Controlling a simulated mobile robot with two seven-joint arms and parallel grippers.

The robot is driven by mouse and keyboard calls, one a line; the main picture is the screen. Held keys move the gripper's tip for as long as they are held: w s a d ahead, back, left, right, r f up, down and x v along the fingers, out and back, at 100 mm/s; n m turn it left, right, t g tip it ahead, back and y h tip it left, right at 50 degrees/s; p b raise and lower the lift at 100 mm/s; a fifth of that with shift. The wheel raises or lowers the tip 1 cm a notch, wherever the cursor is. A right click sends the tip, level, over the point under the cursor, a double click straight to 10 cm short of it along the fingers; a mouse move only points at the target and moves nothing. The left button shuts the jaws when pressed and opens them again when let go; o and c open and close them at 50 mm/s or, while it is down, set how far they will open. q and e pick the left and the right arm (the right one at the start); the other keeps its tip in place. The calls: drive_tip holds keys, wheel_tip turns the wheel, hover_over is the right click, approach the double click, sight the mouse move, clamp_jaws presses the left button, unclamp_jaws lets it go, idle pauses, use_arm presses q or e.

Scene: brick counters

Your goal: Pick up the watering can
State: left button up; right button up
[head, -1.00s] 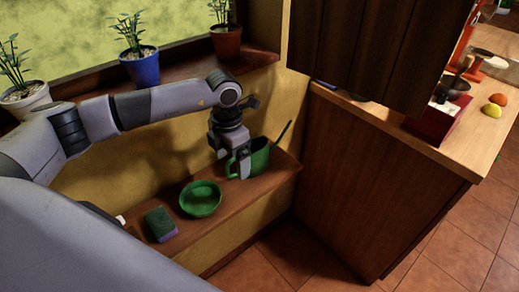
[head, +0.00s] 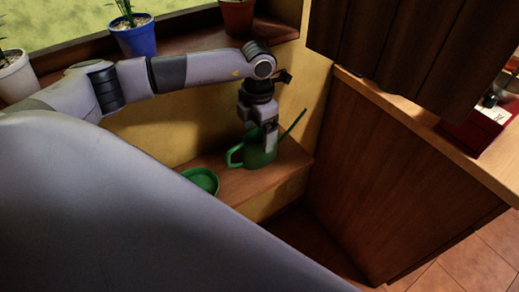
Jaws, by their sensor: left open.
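The green watering can (head: 257,159) stands upright on the low wooden ledge, with its handle to the left and its thin spout rising to the right. My left gripper (head: 270,143) points down at the can, its fingers overlapping the upper right of the can's body near the spout's base. The gripper is open. It hides part of the can's top, and I cannot tell whether a finger touches the can. My right gripper is not in view.
A green bowl (head: 203,180) sits left of the can on the ledge (head: 236,184), partly hidden by my own arm. Plant pots, including a blue one (head: 136,39), line the sill above. A wooden counter (head: 385,180) and dark cabinet (head: 410,45) bound the right.

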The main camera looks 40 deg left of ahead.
use_arm(q)
wheel_tip(320, 180, down, 4)
drive_tip(key=shift+w+d+b, duration=0.1)
drive_tip(key=shift+d+b, duration=0.05)
drive_tip(key=shift+b, duration=0.95)
drive_tip(key=shift+r, duration=0.1)
drive_tip(key=c, duration=1.5)
drive_tip(key=shift+r, duration=0.15)
wheel_tip(320, 180, up, 20)
drive_tip(key=shift+f, duration=0.1)
